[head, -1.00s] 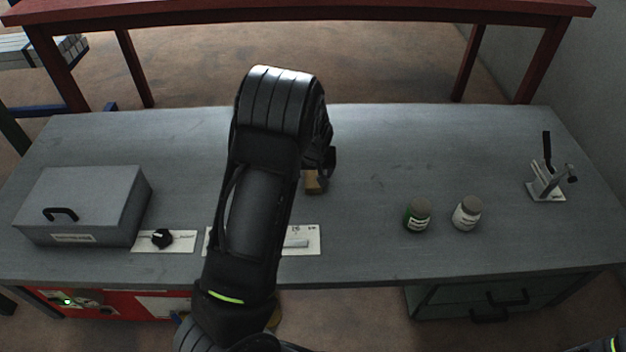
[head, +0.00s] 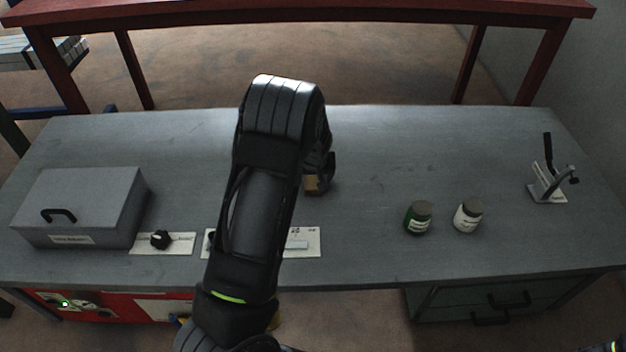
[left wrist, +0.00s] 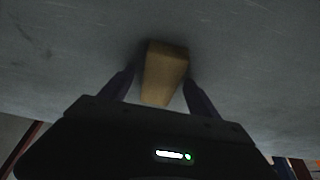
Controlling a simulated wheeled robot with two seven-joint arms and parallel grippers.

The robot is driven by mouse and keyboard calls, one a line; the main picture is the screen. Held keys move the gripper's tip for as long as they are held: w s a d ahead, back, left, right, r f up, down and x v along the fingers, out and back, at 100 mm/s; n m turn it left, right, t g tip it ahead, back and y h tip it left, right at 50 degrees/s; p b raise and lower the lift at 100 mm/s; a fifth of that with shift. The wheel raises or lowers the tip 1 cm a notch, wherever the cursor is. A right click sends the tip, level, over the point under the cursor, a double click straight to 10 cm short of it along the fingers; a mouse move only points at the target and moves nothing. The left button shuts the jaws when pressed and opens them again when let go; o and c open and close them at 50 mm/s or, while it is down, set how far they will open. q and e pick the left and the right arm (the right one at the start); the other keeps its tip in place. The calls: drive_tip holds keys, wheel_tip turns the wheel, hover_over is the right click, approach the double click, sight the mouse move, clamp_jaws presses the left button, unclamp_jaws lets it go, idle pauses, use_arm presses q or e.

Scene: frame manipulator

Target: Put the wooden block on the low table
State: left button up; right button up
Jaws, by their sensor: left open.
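The wooden block (left wrist: 163,75) is a tan, elongated block, seen in the left wrist view between the two fingers of my left gripper (left wrist: 158,88). The fingers are open, one on each side of it; whether they touch it I cannot tell. In the head view the block (head: 312,184) shows only in part beside my left gripper (head: 318,178), over the grey table (head: 400,150). My left arm hides part of the table. My right gripper does not show; only a bit of dark arm is at the bottom right corner.
A grey lidded box (head: 85,200) and a black knob plate (head: 163,242) stand left. A green jar (head: 419,218), a white jar (head: 467,215) and a lever clamp (head: 548,180) stand right. A red table (head: 300,12) is behind. The table's middle right is clear.

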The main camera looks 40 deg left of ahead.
sight(313, 178)
use_arm(q)
drive_tip(key=shift+f, duration=0.15)
clamp_jaws()
idle(0.6)
drive_tip(key=shift+r, duration=0.35)
wheel_tip(313, 178, up, 10)
drive_tip(key=p, duration=0.2)
drive_tip(key=shift+f, duration=0.15)
